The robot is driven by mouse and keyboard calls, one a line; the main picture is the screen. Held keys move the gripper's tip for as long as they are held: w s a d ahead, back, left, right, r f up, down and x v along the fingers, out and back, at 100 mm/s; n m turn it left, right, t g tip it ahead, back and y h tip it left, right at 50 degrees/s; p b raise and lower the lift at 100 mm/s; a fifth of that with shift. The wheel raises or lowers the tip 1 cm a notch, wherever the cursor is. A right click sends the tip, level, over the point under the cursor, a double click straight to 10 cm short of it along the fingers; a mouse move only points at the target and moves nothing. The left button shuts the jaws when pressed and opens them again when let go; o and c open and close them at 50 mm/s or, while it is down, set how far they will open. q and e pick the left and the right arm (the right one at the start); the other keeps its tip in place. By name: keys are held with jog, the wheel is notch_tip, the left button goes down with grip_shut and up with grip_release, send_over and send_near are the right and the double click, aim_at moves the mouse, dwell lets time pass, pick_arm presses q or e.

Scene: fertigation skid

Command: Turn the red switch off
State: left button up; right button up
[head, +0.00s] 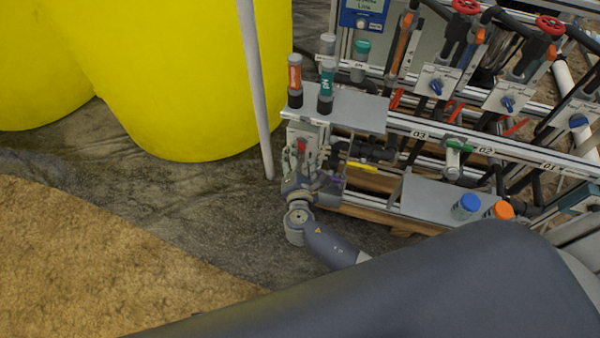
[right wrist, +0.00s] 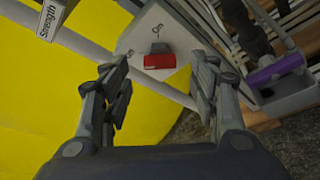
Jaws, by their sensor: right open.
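In the head view the red switch (head: 302,145) is a small red spot at the near left end of the skid. My right gripper (head: 303,160) is in front of that box. In the right wrist view its fingers (right wrist: 161,75) are spread apart with nothing held between them. The switch shows in the gap beyond the fingertips. I cannot tell whether they touch it. My left gripper is not in view.
Yellow tanks (head: 180,75) and a grey upright pole (head: 254,90) stand left of the skid. Bottles with orange and green labels stand on a grey shelf (head: 350,108). A purple-handled part (right wrist: 275,68) is right of the fingers. Bare ground (head: 100,255) lies at left.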

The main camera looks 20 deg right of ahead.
jog(key=v, duration=0.8)
jog(key=shift+s, duration=0.1)
